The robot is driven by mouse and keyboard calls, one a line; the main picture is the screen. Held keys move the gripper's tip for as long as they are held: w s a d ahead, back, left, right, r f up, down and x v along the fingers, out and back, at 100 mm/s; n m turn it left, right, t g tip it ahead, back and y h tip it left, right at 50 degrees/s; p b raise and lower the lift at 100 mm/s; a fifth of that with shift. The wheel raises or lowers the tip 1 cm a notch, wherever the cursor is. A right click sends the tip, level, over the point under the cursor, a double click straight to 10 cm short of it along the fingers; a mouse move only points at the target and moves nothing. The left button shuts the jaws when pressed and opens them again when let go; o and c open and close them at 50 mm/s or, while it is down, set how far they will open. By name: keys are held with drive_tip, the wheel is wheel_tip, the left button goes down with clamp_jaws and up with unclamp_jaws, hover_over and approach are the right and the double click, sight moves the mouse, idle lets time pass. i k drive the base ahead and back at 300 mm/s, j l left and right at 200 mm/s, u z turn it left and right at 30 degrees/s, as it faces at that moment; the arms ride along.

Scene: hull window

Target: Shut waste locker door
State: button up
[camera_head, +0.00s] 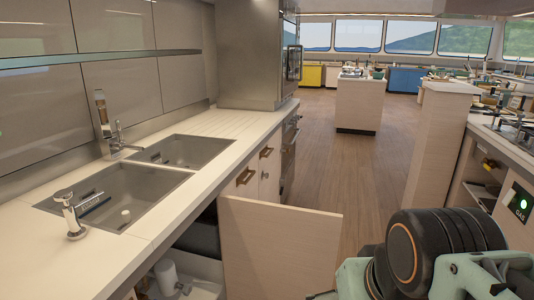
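A pale wood cabinet door (280,248) stands swung open below the counter, sticking out into the aisle. It is the only open hinged door I can make out, and no label shows on it. To its left the open locker under the sink (199,240) shows a dark inside, with a white bottle-like item (168,276) at the bottom. The lower edge of the door is cut off by the frame. My arm shows at the lower right, to the right of the door. My gripper is not in view.
The counter (120,222) with two sink basins (125,197) runs along the left. Closed drawers with brown handles (246,176) lie beyond the door. A galley unit (518,205) with shelves stands right. The wooden floor aisle (335,175) is clear beyond the door.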

sight(271, 251)
drive_tip(key=i+l+z, duration=0.9)
drive_tip(key=i+l+u, duration=0.2)
drive_tip(key=i, duration=0.3)
drive_tip(key=i+l+u, duration=0.15)
drive_tip(key=i, duration=0.4)
drive_tip(key=i+u, duration=0.15)
drive_tip(key=u, duration=0.25)
drive_tip(key=i+l+u, duration=0.1)
drive_tip(key=u, duration=0.25)
drive_tip(key=i+l+u, duration=0.1)
drive_tip(key=u, duration=0.3)
drive_tip(key=i+u, duration=0.1)
drive_tip(key=u, duration=0.35)
drive_tip(key=i+l+u, duration=0.15)
drive_tip(key=u, duration=0.3)
drive_tip(key=l+u, duration=0.15)
drive_tip(key=u, duration=0.25)
drive_tip(key=i+l+u, duration=0.15)
drive_tip(key=u, duration=0.3)
drive_tip(key=l+u, duration=0.2)
drive_tip(key=u, duration=0.25)
drive_tip(key=l+u, duration=0.6)
drive_tip(key=k, duration=0.25)
